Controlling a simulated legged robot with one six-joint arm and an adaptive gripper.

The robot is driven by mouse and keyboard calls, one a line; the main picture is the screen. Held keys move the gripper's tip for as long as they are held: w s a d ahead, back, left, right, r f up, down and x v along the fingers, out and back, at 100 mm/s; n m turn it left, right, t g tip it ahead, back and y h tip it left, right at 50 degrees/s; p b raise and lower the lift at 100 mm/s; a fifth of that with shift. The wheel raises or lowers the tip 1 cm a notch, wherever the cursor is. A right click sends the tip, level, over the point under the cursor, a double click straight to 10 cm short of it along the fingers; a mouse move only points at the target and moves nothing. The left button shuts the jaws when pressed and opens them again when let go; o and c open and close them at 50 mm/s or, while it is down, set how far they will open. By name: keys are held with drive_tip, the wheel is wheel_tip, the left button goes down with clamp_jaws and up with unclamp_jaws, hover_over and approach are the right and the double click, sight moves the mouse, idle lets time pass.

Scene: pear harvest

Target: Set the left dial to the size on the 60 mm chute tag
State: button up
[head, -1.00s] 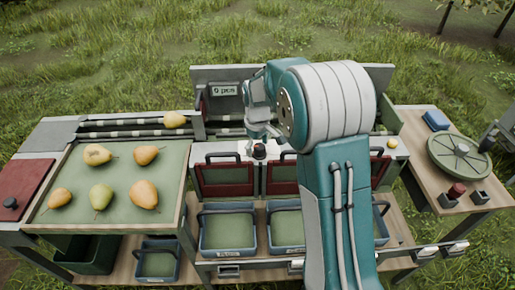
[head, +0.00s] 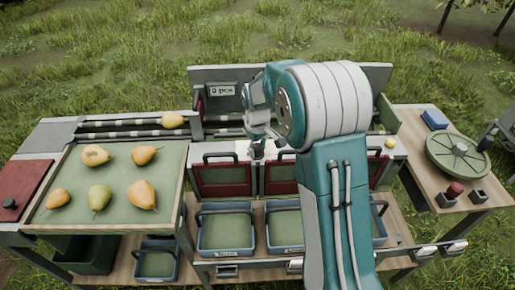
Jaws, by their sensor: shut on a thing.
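My gripper (head: 259,146) reaches down at the top front edge of the sorting bench, between two red chute doors. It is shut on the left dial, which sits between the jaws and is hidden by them. The dial's pointer and marks cannot be read from here. The left red chute door (head: 222,178) is just left of my gripper, and another red door (head: 281,178) is partly covered by my arm. No 60 mm chute tag can be read in this view.
A green tray (head: 122,165) holds several pears, and another pear (head: 172,121) lies on the rollers. A display (head: 222,90) reads "0 pcs". Blue bins (head: 226,232) stand below the doors. A round green lid (head: 457,152) lies on the right side table.

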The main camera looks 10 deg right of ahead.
drive_tip(key=m, duration=0.6)
drive_tip(key=shift+w, duration=0.1)
drive_tip(key=m, duration=0.5)
drive_tip(key=shift+m, duration=0.3)
idle(0.4)
drive_tip(key=o, duration=1.1)
drive_tip(key=shift+o, duration=0.2)
drive_tip(key=shift+a, duration=0.1)
